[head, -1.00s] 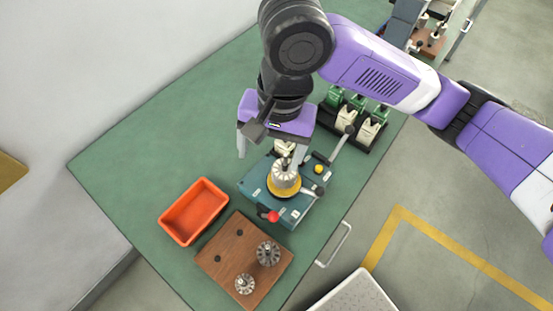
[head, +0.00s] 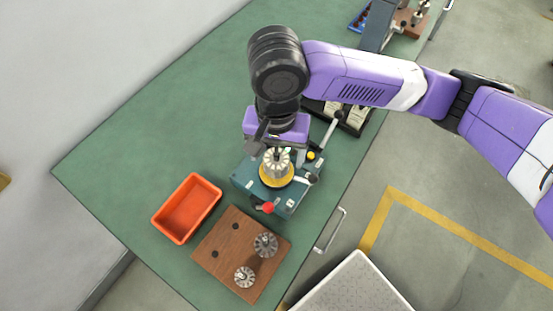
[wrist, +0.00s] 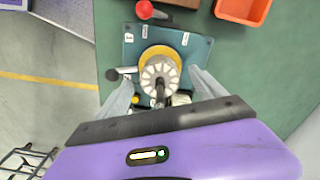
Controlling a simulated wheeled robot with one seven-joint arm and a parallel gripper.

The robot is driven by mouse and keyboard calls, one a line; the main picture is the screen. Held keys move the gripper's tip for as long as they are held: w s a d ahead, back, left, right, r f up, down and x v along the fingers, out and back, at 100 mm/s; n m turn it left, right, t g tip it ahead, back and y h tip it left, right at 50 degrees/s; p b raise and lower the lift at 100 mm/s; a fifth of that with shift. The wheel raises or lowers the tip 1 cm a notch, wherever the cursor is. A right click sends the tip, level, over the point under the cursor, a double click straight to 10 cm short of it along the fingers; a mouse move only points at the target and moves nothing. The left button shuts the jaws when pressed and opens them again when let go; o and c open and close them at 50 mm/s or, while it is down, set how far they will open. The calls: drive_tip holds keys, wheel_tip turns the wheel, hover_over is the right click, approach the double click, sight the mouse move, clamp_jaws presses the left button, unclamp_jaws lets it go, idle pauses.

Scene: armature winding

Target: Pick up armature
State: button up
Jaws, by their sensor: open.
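An armature (head: 275,163) with a pale slotted top stands upright in the yellow ring of the teal winding machine (head: 250,181). In the wrist view the armature (wrist: 160,73) lies just beyond and between the fingertips of my gripper (wrist: 162,85), its shaft pointing toward the camera. My gripper is open, with one finger on each side and gaps showing between the fingers and the armature. In the head view my gripper (head: 275,148) is over the machine and partly hides its rear. Two more armatures (head: 265,245) (head: 245,277) stand on the brown wooden board (head: 222,255).
An orange bin (head: 187,208) sits left of the board. The machine has a red knob (head: 268,208), a yellow button (head: 311,155) and a lever (head: 331,130) close to my gripper. A dark rack (head: 352,125) stands behind. The green table's left part is clear.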

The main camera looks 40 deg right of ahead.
drive_tip(key=shift+c, duration=0.2)
clamp_jaws()
drive_tip(key=shift+r, duration=0.15)
wheel_tip(320, 180, up, 20)
drive_tip(key=p, duration=0.2)
idle(0.4)
